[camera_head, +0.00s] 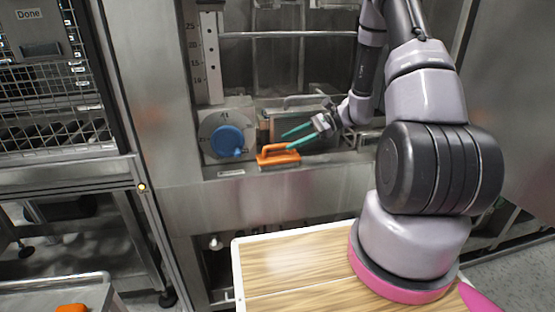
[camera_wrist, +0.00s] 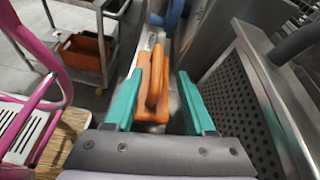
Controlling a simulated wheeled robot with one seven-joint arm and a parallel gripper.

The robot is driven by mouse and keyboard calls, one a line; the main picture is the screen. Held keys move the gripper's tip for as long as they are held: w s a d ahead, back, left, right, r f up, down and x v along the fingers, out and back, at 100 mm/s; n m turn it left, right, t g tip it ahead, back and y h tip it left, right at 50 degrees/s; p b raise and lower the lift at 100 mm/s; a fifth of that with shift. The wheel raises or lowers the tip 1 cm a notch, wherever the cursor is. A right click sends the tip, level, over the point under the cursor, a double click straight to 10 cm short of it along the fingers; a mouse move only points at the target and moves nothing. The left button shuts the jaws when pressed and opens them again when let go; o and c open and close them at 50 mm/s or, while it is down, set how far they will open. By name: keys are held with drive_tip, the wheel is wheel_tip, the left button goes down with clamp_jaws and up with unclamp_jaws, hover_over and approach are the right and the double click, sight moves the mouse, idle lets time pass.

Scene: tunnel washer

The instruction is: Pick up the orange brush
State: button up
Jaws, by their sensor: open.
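The orange brush (camera_head: 278,157) rests on the metal ledge at the front of the washer, just right of the blue knob. It has an orange body with a raised handle. My gripper (camera_head: 286,140) is at the brush, its teal fingers open and pointing left. In the wrist view the brush (camera_wrist: 157,84) lies between the two fingers of my gripper (camera_wrist: 169,82), closer to the left finger. A gap shows between the brush and the right finger. I cannot tell whether the left finger touches the brush.
The blue knob (camera_head: 228,141) on a round dial stands left of the brush. A perforated metal basket (camera_wrist: 236,88) is close to the right finger in the wrist view. A cart with an orange bin (camera_wrist: 84,55) stands on the floor beyond. A wood-topped surface (camera_head: 300,268) is in front.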

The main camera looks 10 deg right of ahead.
sight(277, 147)
drive_tip(key=shift+s+x, duration=0.2)
drive_tip(key=shift+x, duration=2.45)
clamp_jaws()
